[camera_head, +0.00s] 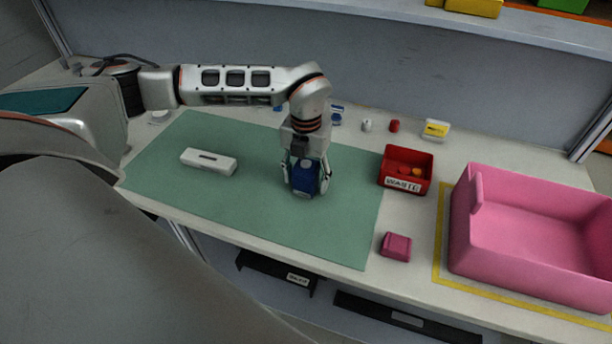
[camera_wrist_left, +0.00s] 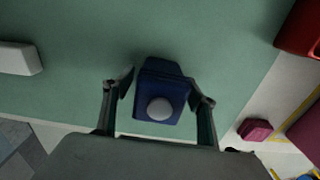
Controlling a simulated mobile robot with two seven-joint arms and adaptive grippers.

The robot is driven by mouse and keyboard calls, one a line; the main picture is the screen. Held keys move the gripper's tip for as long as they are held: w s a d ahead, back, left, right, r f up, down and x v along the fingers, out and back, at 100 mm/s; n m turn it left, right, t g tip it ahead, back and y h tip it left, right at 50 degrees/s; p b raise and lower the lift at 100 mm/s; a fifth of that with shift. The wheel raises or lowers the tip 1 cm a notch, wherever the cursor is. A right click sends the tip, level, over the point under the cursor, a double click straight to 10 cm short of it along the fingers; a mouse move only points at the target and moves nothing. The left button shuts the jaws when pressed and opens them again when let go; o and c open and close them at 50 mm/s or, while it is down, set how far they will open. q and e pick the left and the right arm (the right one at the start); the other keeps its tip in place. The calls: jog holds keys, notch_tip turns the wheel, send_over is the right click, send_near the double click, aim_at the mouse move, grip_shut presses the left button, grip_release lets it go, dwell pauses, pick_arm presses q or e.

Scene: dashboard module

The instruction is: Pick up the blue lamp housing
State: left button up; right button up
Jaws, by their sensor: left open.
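The blue lamp housing (camera_head: 305,180) stands on the green mat (camera_head: 250,211) in the head view, partly hidden by my left gripper. In the left wrist view the blue lamp housing (camera_wrist_left: 160,82) is a dark blue block with a pale round lens facing the camera. My left gripper (camera_head: 306,188) points down over it, with a finger on each side. In the left wrist view the open fingers of my left gripper (camera_wrist_left: 164,92) flank the housing, with a gap visible on the right; contact on the left is hard to tell. My right gripper is not in view.
A white module (camera_head: 208,161) lies left on the mat. A red WASTE bin (camera_head: 405,187) with small items, a pink block (camera_head: 397,247) and a large pink crate (camera_head: 540,279) stand to the right. Small parts line the back of the table.

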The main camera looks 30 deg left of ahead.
pick_arm(q)
jog(key=shift+f, duration=0.4)
jog(key=shift+c, duration=0.4)
jog(key=c, duration=1.2)
